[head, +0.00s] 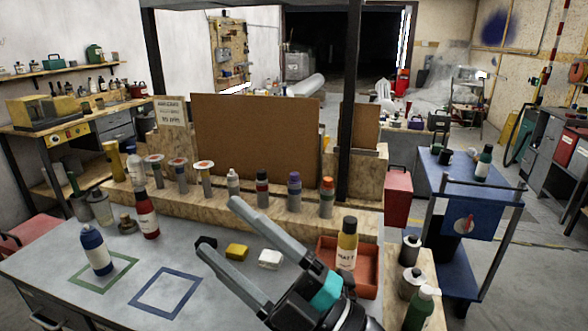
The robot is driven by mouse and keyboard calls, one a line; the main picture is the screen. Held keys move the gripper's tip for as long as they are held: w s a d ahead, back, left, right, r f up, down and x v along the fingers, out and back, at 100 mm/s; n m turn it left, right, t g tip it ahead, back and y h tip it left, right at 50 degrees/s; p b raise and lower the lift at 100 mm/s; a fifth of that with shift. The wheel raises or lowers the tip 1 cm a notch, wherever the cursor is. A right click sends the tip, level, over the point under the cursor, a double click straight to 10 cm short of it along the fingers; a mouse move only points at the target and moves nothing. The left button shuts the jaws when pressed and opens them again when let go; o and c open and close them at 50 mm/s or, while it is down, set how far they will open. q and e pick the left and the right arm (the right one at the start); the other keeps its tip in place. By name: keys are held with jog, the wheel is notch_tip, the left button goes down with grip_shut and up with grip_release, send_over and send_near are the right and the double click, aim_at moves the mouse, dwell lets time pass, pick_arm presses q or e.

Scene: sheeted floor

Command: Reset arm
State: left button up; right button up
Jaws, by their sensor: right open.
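My right gripper (222,240) reaches in from the bottom right over the grey workbench (60,275). Its two long grey fingers are spread wide, with nothing held between them. A yellow block (237,251) and a white block (270,259) lie on the bench, seen between the fingers. A small black item (206,243) is beside the tip of the lower finger; whether they touch is unclear. My left gripper is not in view.
A blue bottle (96,250) stands by the green square outline; the blue square outline (165,293) is empty. A red bottle (147,214) stands behind. Several bottles line the wooden ledge (345,222).

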jog(key=w+d+f+m+t+h, duration=0.4)
jog(key=d+f+m+h, duration=0.1)
jog(key=d+m+h, duration=0.4)
jog(key=w+d+f+m+t+h, duration=0.35)
jog(key=d+f+m+h, duration=0.25)
jog(key=d+m+h, duration=0.35)
notch_tip(320, 180, down, 9)
jog(key=s+d+m+g+h, duration=0.2)
jog(key=s+m+g+h, duration=0.1)
jog(key=m+g, duration=0.1)
jog(key=s+d+f+m+g, duration=0.2)
jog(key=s+f+g, duration=1.05)
jog(key=s, duration=0.55)
notch_tip(320, 180, down, 27)
jog(key=s+b, duration=0.2)
jog(key=b, duration=0.1)
pick_arm(q)
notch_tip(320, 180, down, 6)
jog(key=b, duration=0.3)
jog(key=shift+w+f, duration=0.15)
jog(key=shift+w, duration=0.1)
pick_arm(e)
jog(key=s+d+f+g, duration=0.1)
jog(key=s+d+f, duration=0.2)
jog(key=s+f, duration=1.2)
jog(key=shift+s+f+n+y, duration=0.2)
jog(key=shift+f+n+y, duration=0.2)
jog(key=shift+f, duration=0.35)
